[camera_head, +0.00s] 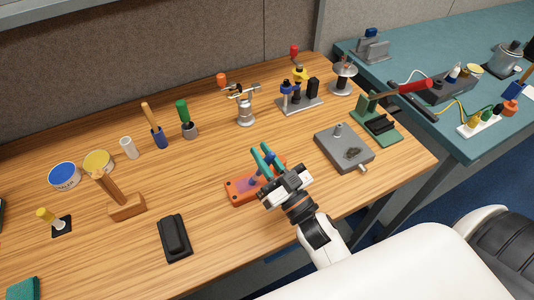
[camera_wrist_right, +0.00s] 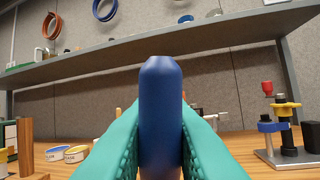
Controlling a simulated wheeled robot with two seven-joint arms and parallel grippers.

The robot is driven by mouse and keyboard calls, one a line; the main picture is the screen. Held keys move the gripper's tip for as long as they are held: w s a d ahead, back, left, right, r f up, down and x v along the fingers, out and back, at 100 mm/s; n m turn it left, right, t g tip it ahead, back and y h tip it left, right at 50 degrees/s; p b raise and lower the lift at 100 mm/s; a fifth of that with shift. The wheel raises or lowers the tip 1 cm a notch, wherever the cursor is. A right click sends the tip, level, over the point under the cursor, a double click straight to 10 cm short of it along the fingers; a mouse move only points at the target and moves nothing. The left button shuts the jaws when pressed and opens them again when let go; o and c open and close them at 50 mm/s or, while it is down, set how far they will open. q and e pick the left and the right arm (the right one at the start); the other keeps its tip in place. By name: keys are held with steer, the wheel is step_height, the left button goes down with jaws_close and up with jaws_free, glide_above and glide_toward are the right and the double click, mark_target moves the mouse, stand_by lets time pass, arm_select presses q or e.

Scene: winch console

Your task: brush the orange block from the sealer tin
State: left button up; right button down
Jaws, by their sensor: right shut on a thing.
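The orange block (camera_head: 235,195) lies on the wooden bench in front of my right gripper, with a purple patch on its top. My right gripper (camera_head: 265,160) is over the block, its teal fingers shut on a blue handle (camera_wrist_right: 161,110). The handle's lower part shows at the block's top; I cannot tell whether it touches. Two tins stand at the bench's left, one with a blue top (camera_head: 64,175) and one with a yellow top (camera_head: 99,161). My left gripper is not in view.
A wooden block with handle (camera_head: 126,207) and a black holder (camera_head: 174,238) lie left. A grey box (camera_head: 344,149) sits right of my gripper.

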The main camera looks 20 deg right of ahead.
steer(key=shift+a, duration=0.5)
steer(key=shift+w+a, duration=0.15)
steer(key=shift+a, duration=0.75)
steer(key=shift+w+a, duration=0.15)
steer(key=shift+a, duration=0.5)
steer(key=shift+d, duration=0.15)
